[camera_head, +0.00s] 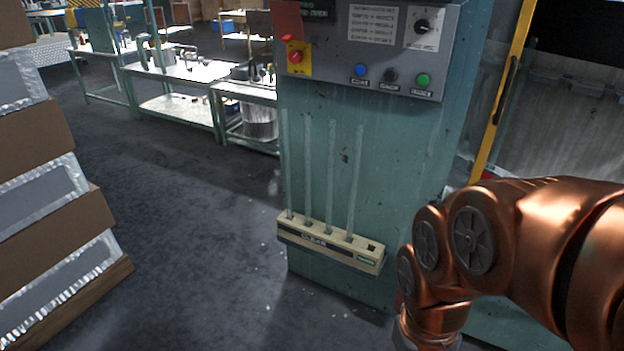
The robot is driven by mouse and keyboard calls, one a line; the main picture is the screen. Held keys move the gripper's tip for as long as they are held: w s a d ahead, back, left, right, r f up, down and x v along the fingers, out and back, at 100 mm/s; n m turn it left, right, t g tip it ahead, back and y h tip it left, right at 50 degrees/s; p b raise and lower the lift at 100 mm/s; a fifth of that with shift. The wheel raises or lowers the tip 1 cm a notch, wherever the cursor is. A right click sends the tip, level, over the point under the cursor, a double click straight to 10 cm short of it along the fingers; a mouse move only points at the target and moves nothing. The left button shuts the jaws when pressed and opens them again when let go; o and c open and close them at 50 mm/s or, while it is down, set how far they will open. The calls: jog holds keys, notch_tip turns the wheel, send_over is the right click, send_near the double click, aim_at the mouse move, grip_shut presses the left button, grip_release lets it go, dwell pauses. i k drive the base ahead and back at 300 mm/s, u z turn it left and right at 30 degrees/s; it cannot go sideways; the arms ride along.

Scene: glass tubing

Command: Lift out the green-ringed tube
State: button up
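Several slim, clear glass tubes (332,175) stand upright in a row in a cream rack (288,231) at the front of a teal machine cabinet. I cannot make out a green ring on any tube at this size. The rack has a dark label strip along its front and a small green label at its right end. A dark square hole in its top, right of the tubes, looks empty. My copper arm comes in from the right, and its lower end leaves the picture at the bottom, right of the rack. My gripper is not in view.
The teal cabinet (315,130) rises behind the tubes, with a grey control panel (375,50) above them. A yellow post (505,85) stands at the right. Stacked boxes (40,200) fill the left edge. Open dark floor (190,240) lies between boxes and rack. Workbenches (180,70) stand behind.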

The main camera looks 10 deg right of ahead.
aim_at(307, 117)
jog(key=u, duration=0.45)
jog(key=k, duration=0.55)
jog(key=u, duration=1.1)
jog(key=i, duration=1.5)
jog(key=z, duration=0.7)
jog(key=i, duration=0.3)
jog(key=z, duration=0.25)
